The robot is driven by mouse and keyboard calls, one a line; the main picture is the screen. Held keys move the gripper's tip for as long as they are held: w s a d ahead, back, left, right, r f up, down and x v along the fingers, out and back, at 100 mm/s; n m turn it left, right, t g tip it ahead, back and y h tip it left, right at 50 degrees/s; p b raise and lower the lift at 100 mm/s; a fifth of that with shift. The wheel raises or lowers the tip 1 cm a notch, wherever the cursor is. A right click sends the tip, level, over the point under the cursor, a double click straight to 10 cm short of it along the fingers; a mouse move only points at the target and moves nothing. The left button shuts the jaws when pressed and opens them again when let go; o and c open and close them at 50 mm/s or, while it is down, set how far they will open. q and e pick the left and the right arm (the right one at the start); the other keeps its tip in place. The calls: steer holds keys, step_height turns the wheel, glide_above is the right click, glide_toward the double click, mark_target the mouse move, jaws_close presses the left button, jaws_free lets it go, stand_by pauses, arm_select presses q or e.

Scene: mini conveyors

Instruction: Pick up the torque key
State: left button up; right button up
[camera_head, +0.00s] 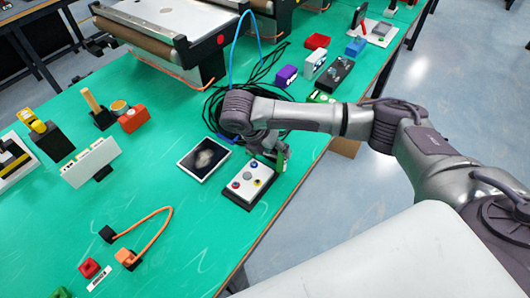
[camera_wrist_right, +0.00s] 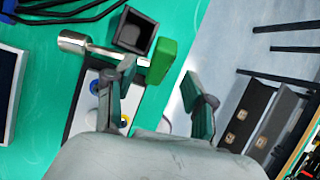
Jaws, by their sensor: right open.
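A silver cylindrical piece with a pale shaft (camera_wrist_right: 75,41), which looks like the torque key, lies at the upper left in the right wrist view. Its shaft runs toward a green block (camera_wrist_right: 161,61) beside a black open-topped square holder (camera_wrist_right: 135,30). My right gripper (camera_wrist_right: 160,80) is open, with its two fingers apart and nothing clearly between them. In the head view the right gripper (camera_head: 270,151) is low over the table's right edge, just behind the button box, and hides most of the key area. My left gripper is not in view.
A white button box (camera_head: 248,184) and a dark-screened tablet (camera_head: 203,158) are close to the right gripper. Black cables (camera_head: 213,108) lie behind it. Conveyors (camera_head: 160,50) stand at the back. The green table (camera_head: 200,235) is clear at the front middle.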

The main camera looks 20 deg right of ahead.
steer(key=shift+x, duration=1.05)
jaws_close()
steer(key=shift+r, duration=0.1)
